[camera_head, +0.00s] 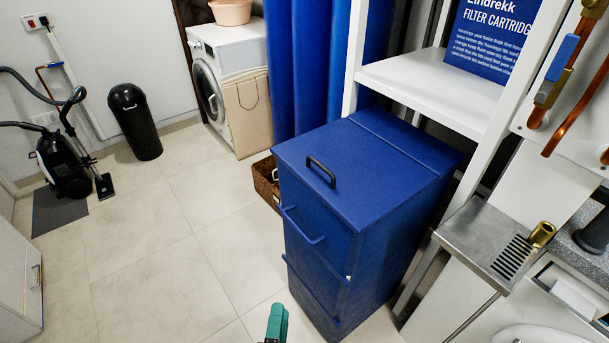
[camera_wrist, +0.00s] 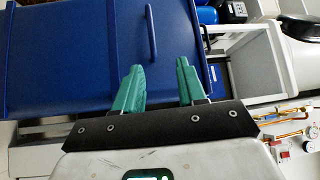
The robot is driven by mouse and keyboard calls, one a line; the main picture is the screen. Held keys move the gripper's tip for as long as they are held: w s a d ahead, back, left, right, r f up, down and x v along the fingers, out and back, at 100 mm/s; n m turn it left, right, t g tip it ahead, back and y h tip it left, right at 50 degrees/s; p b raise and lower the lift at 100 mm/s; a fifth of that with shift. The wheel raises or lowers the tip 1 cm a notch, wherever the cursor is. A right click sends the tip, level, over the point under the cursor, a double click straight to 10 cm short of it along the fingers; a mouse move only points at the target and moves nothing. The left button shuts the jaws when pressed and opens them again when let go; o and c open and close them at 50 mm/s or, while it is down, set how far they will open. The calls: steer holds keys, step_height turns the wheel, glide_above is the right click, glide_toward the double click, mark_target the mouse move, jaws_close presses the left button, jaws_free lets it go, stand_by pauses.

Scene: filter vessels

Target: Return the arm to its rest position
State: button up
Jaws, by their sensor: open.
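My gripper shows in the wrist view with two green fingers (camera_wrist: 159,90) spread apart and nothing between them. In the head view only a green tip of my gripper (camera_head: 277,322) shows at the bottom edge, in front of the blue cabinet (camera_head: 340,215). The cabinet's blue front and a handle also fill the upper left of the wrist view (camera_wrist: 60,60). I cannot tell the exact distance between the fingers and the cabinet. Most of my arm is out of view.
A white shelf rack (camera_head: 440,85) and a metal drip tray (camera_head: 490,240) with a brass fitting (camera_head: 541,235) stand right of the cabinet. A black bin (camera_head: 135,122), a vacuum cleaner (camera_head: 65,165) and a washing machine (camera_head: 228,60) stand behind. The tiled floor (camera_head: 160,260) at left is clear.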

steer(key=w+r+n+g+y, duration=0.2)
steer(key=w+r+n+y, duration=0.25)
steer(key=n+y, duration=0.6)
steer(key=s+d+f+n+g+h, duration=0.2)
steer(key=s+d+n+g, duration=0.3)
steer(key=d, duration=0.5)
steer(key=s+d+f+n+g+h, duration=0.25)
steer(key=s+d+g, duration=0.35)
steer(key=d, duration=0.3)
steer(key=s+d+r+g+h, duration=0.2)
steer(key=s+d+g+h, duration=0.2)
steer(key=s+d, duration=0.9)
steer(key=s+g, duration=0.1)
steer(key=s, duration=0.2)
steer(key=shift+d+m, duration=0.25)
steer(key=shift+m, duration=0.15)
steer(key=shift+w+r, duration=0.1)
steer(key=shift+c, duration=0.2)
